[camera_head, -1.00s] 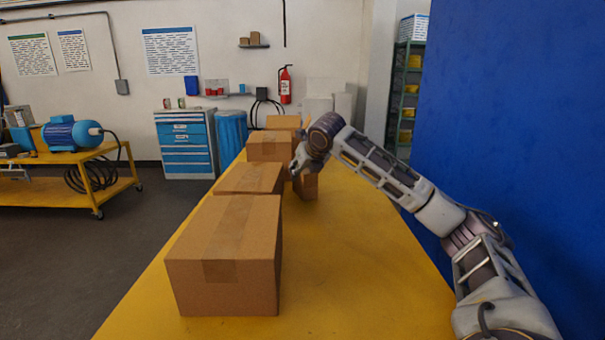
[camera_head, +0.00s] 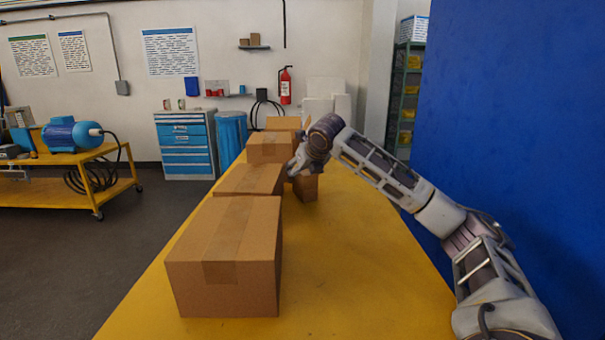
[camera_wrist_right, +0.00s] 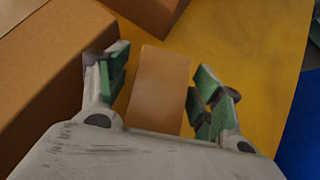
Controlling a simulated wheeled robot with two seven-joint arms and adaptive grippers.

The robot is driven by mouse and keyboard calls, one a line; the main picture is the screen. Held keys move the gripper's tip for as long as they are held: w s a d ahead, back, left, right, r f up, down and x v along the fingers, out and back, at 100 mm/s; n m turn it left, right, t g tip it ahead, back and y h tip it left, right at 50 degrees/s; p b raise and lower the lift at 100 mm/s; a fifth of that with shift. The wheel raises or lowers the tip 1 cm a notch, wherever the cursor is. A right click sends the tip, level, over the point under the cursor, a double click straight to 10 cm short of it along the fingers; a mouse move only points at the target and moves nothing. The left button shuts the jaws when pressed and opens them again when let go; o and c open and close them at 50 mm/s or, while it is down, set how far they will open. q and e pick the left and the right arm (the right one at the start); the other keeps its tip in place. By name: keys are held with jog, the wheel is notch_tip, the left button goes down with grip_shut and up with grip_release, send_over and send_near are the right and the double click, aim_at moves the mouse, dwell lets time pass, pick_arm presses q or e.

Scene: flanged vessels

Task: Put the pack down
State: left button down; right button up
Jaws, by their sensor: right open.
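The pack is a small brown box (camera_head: 306,188) standing on the yellow table (camera_head: 350,260), right beside the row of larger boxes. In the right wrist view the pack (camera_wrist_right: 158,88) sits between the two green-padded fingers. My right gripper (camera_wrist_right: 160,92) is open around it, with a gap showing at the right finger and a narrower one at the left. In the head view my right gripper (camera_head: 296,172) is just above and at the near left of the pack, partly covered by the wrist. My left gripper is not in view.
A large carton (camera_head: 228,255) stands nearest on the table, with a second carton (camera_head: 248,180) behind it and further boxes (camera_head: 270,147) beyond. In the right wrist view a carton (camera_wrist_right: 50,75) lies close to the left finger. The table's right side is clear up to a blue wall (camera_head: 510,150).

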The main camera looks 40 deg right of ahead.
jog(key=shift+s+a+r, duration=0.15)
jog(key=shift+s+r, duration=0.25)
jog(key=shift+r, duration=0.15)
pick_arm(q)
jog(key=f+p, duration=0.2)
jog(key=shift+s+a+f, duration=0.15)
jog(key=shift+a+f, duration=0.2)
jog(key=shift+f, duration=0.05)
pick_arm(e)
jog(key=v, duration=1)
jog(key=shift+s+r, duration=0.25)
jog(key=shift+s, duration=0.05)
pick_arm(q)
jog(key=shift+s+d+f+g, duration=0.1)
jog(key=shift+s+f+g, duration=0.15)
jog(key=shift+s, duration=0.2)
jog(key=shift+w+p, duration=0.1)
jog(key=shift+p, duration=0.2)
pick_arm(e)
jog(key=shift+r, duration=0.15)
